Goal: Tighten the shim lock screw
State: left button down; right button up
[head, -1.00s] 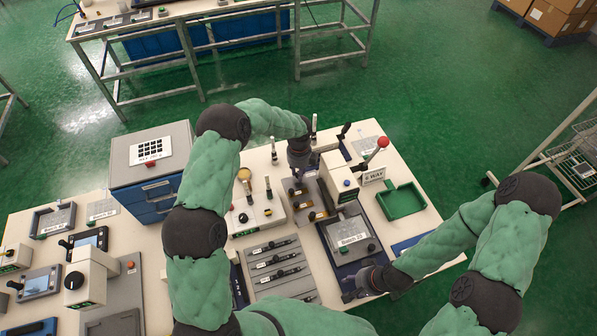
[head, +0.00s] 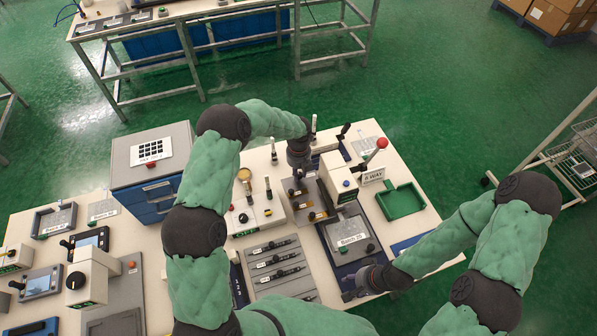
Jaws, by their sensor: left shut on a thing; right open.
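My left gripper (head: 300,172) reaches down from above onto a small fixture plate (head: 318,199) in the middle of the bench. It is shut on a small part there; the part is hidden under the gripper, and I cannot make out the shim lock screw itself. Small brass-coloured pieces (head: 318,215) sit on the plate just in front of the gripper. My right gripper (head: 352,290) is open and empty, low at the bench's front edge, near the labelled grey-and-blue tray (head: 352,240).
A white press with a red-knobbed lever (head: 381,143) stands right of my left gripper. A green tray (head: 402,201) lies further right. A control box with knobs (head: 250,214) is at left, and a blue-drawer cabinet (head: 150,175) beyond it. A grey rack of bars (head: 276,262) lies in front.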

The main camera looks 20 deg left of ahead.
aim_at(300, 176)
pick_arm(q)
jog(key=shift+s+d+f, duration=0.15)
jog(key=shift+s+d, duration=0.05)
jog(key=shift+s, duration=0.05)
jog(key=c, duration=1)
grip_release()
jog(key=shift+w+a+r, duration=0.1)
jog(key=shift+r, duration=0.5)
notch_tip(300, 176, up, 11)
